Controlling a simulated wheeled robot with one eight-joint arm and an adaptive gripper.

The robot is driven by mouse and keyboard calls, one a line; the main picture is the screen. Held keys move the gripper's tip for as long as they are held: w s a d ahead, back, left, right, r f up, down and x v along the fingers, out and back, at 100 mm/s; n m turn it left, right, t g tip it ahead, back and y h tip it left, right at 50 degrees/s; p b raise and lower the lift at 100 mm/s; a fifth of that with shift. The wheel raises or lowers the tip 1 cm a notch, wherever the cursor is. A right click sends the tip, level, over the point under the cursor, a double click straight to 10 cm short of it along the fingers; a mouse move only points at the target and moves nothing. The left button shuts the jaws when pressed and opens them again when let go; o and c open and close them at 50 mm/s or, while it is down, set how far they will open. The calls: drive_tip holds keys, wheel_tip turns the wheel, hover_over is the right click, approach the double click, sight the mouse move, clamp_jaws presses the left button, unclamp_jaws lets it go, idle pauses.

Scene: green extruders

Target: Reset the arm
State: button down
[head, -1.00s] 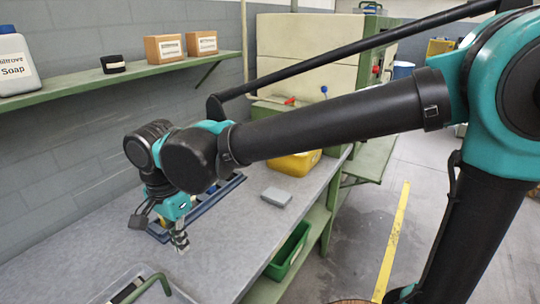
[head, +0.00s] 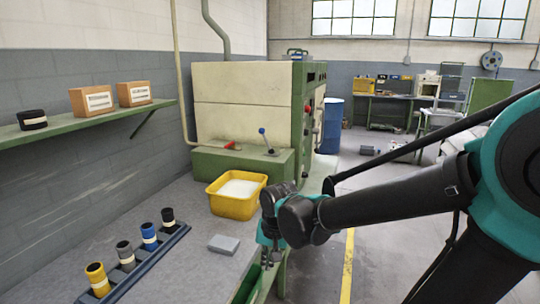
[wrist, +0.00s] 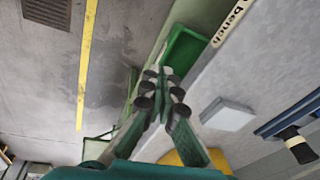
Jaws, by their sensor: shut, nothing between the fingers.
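My gripper (wrist: 161,88) points down near the front edge of the bench (head: 205,275), its fingers together and empty. In the head view my gripper (head: 268,262) shows small below the teal and black wrist, over the bench edge. My arm reaches in from the right. In the wrist view a green bin (wrist: 184,58) lies below the fingertips, beside the bench edge.
A grey block (head: 224,244) and a yellow tub (head: 236,195) are on the bench. A blue rack (head: 140,264) holds several coloured cylinders. A shelf (head: 80,126) with boxes is on the left wall. A green machine stands behind.

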drive_tip(key=s+d+f+t, duration=0.1)
drive_tip(key=d+f, duration=0.2)
drive_tip(key=d, duration=0.7)
drive_tip(key=s+d+f+n+t+h, duration=0.1)
drive_tip(key=s+d+f, duration=0.1)
drive_tip(key=d, duration=0.8)
drive_tip(key=shift+s+f, duration=0.2)
drive_tip(key=shift+f, duration=0.45)
